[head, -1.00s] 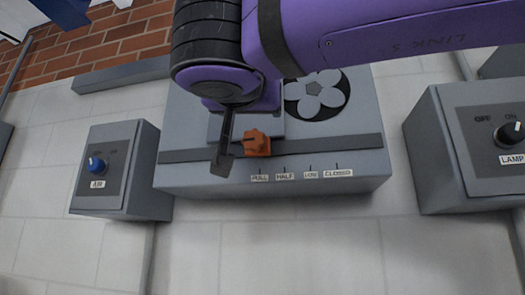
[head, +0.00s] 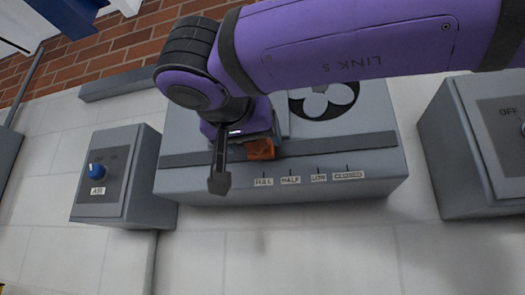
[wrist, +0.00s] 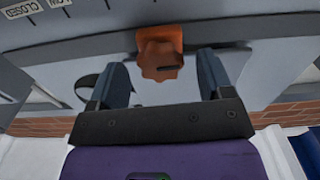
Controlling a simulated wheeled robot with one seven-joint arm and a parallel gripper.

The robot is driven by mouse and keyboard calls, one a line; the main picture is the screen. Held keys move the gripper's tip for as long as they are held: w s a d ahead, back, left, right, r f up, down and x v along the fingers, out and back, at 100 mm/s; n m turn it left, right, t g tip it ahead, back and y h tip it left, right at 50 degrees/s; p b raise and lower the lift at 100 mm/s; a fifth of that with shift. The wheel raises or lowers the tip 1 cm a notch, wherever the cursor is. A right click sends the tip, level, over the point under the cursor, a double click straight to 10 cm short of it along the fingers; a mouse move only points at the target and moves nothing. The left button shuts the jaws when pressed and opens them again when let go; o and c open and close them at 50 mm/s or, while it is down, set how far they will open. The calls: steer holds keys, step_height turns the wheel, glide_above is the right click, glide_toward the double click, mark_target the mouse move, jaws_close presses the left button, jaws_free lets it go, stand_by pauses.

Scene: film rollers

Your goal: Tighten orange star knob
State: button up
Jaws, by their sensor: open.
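The orange star knob (head: 262,148) sits on the dark slide strip of a grey wall-mounted box (head: 230,187), near the FULL mark. My gripper partly covers it in the head view. In the wrist view the knob (wrist: 160,58) shows whole at the upper middle. My gripper (wrist: 160,80) is open, with one dark finger on each side of the knob and a visible gap on both sides. I cannot tell how deep the fingers reach along the knob.
FULL, HALF, LOW and CLOSED labels (head: 348,175) run below the strip. A grey box with a blue AIR knob (head: 97,170) is at left. Another grey box with a dark knob (head: 505,150) is at right. The wall below is clear.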

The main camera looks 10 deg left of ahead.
steer(key=shift+w, duration=1.05)
steer(key=c, duration=0.9)
